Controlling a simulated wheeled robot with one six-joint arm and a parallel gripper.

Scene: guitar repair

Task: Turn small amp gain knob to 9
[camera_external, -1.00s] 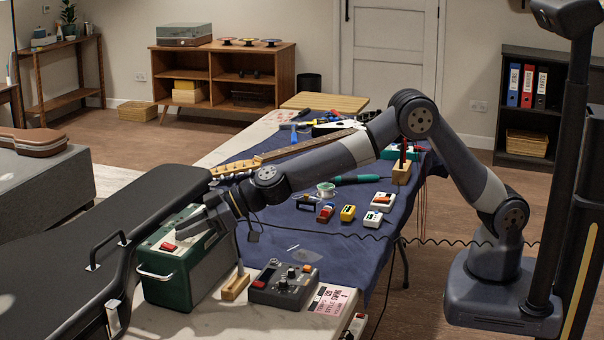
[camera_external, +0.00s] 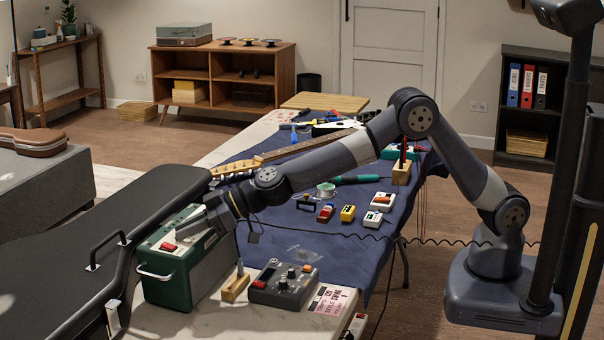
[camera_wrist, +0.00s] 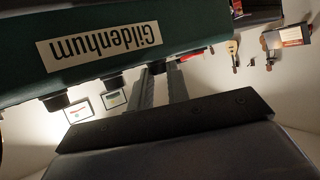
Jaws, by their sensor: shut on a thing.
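The small amp (camera_external: 165,275) is a dark green box with a pale handle at the table's left end, beside the black guitar case. My gripper (camera_external: 182,231) reaches over its top from the right. In the wrist view the amp's green face (camera_wrist: 190,40) fills the top, with an upside-down "Gildenhum" label (camera_wrist: 100,46). Black knobs (camera_wrist: 57,102) stick out along its edge. My gripper's fingers (camera_wrist: 160,70) meet this edge to the right of these knobs, shut on what seems to be another knob. The fingers hide it, and its setting cannot be read.
A grey pedal box (camera_external: 284,286) with knobs and a small wooden block (camera_external: 235,288) stand right of the amp. The black guitar case (camera_external: 75,255) lies close on its left. Small pedals and tools lie on the blue cloth (camera_external: 290,220).

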